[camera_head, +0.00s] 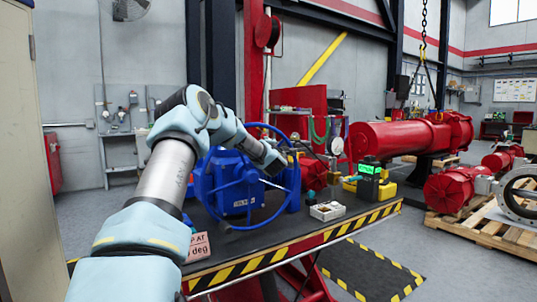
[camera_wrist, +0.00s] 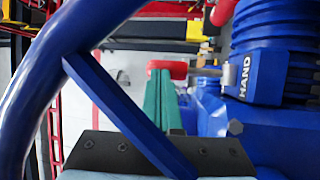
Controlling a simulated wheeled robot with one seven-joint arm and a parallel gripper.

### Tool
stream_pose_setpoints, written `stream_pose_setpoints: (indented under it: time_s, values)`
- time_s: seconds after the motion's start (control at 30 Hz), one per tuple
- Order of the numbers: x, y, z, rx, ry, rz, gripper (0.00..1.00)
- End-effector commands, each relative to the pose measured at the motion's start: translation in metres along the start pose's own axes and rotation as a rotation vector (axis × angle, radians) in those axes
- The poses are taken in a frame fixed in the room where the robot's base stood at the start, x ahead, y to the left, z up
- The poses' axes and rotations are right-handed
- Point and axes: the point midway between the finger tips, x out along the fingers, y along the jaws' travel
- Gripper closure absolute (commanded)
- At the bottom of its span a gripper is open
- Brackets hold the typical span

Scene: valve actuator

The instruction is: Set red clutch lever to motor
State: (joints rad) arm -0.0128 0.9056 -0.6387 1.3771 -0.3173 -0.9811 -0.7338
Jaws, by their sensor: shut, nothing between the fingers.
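The blue valve actuator (camera_head: 232,172) stands on the workbench, with its large blue handwheel (camera_head: 200,188) facing me. In the wrist view, the handwheel rim and a spoke (camera_wrist: 125,110) cross the left side, close to the camera. My gripper (camera_wrist: 166,80) has its green fingers together and empty. A red rounded bar (camera_wrist: 167,69), apparently the clutch lever's grip, shows at the fingertips; I cannot tell whether they touch. A blue block marked HAND (camera_wrist: 250,78) is to the right of the fingers. In the head view my wrist hides the lever area.
The workbench (camera_head: 300,245) has a black and yellow striped edge. A small white box (camera_head: 327,211) and a device with a green display (camera_head: 369,175) stand to the right. Red cylinders (camera_head: 405,137) lie farther right. The handwheel closely borders my wrist.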

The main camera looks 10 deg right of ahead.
Motion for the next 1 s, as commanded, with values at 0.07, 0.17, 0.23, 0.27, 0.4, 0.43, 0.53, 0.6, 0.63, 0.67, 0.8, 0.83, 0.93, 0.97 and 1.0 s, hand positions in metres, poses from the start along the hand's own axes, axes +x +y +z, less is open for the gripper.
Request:
stream_pose_setpoints:
  time_s: [0.07,0.17,0.23,0.27,0.4,0.43,0.53,0.6,0.63,0.67,0.8,0.83,0.93,0.97,1.0]
  values:
    - [0.005,0.005,-0.003,-0.023,0.001,-0.042,1.00]
    - [0.007,0.002,-0.003,-0.036,0.000,-0.073,1.00]
    - [0.007,0.003,-0.003,-0.035,0.000,-0.072,1.00]
    - [0.007,0.003,-0.003,-0.035,0.000,-0.072,1.00]
    - [0.004,0.003,-0.003,-0.035,0.000,-0.071,1.00]
    - [0.003,0.002,-0.003,-0.034,0.000,-0.071,1.00]
    - [-0.008,0.003,-0.003,-0.033,-0.001,-0.070,1.00]
    - [-0.019,0.003,-0.003,-0.033,-0.002,-0.070,1.00]
    - [-0.025,0.002,-0.003,-0.033,-0.002,-0.070,1.00]
    - [-0.031,0.003,-0.003,-0.033,-0.002,-0.069,1.00]
    - [-0.059,0.005,-0.003,-0.033,-0.002,-0.070,1.00]
    - [-0.065,0.005,-0.003,-0.032,-0.002,-0.071,1.00]
    - [-0.081,0.006,-0.004,-0.033,0.000,-0.071,1.00]
    - [-0.085,0.007,-0.003,-0.034,0.000,-0.071,1.00]
    - [-0.089,0.007,-0.003,-0.034,-0.001,-0.072,1.00]
